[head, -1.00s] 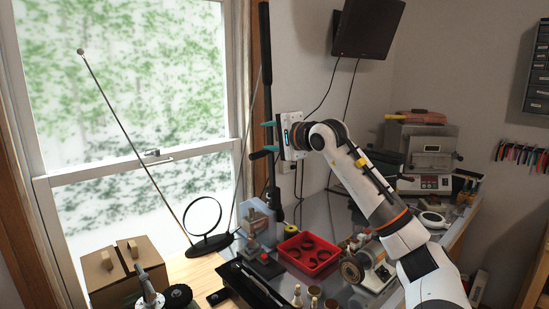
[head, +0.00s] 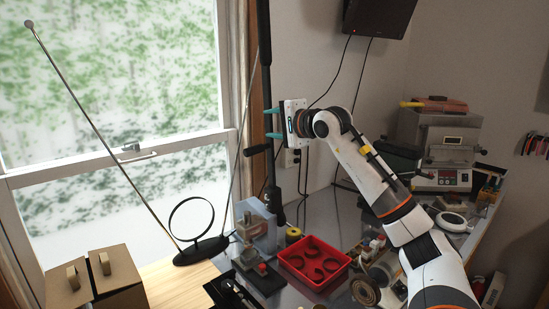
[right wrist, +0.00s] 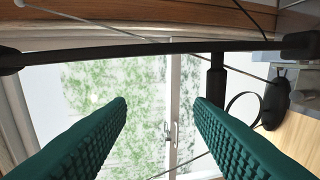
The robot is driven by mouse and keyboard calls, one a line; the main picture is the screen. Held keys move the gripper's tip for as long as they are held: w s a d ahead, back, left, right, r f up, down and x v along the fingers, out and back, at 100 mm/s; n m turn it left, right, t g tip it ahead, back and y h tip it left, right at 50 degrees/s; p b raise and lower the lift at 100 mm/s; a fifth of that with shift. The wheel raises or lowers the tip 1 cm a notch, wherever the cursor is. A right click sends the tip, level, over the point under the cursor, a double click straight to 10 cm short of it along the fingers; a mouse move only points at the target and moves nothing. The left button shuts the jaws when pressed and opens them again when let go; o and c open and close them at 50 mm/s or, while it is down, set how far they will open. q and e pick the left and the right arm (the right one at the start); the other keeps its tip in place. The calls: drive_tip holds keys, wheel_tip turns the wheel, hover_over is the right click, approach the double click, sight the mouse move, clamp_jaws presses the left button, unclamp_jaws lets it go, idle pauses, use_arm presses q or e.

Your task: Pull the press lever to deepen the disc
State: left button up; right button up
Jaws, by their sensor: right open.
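The press lever is a tall black bar (head: 265,75) standing before the window edge, with a short dark side handle (head: 258,150). My right gripper (head: 271,123) is open and empty, its teal fingers pointing left beside the bar, above the handle. In the right wrist view the bar (right wrist: 130,48) crosses beyond the fingers of the gripper (right wrist: 160,100). The handle (right wrist: 217,85) shows beside the right fingertip, outside the gap between the fingers. I see no contact. I cannot make out the disc. My left gripper is not in view.
A grey machine (head: 445,150) stands at right.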

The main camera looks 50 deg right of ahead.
wheel_tip(320, 180, down, 3)
drive_tip(key=s+a+b, duration=0.1)
drive_tip(key=b, duration=0.2)
use_arm(q)
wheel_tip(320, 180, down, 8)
drive_tip(key=b, duration=0.4)
use_arm(e)
approach(256, 149)
drive_tip(key=w, duration=0.2)
drive_tip(key=w+p, duration=0.2)
drive_tip(key=w+f+p, duration=0.1)
drive_tip(key=w+p, duration=0.1)
drive_tip(key=w, duration=0.1)
drive_tip(key=w+d+p, duration=0.1)
drive_tip(key=w+p, duration=0.1)
drive_tip(key=shift+w+f, duration=0.75)
drive_tip(key=shift+w, duration=0.2)
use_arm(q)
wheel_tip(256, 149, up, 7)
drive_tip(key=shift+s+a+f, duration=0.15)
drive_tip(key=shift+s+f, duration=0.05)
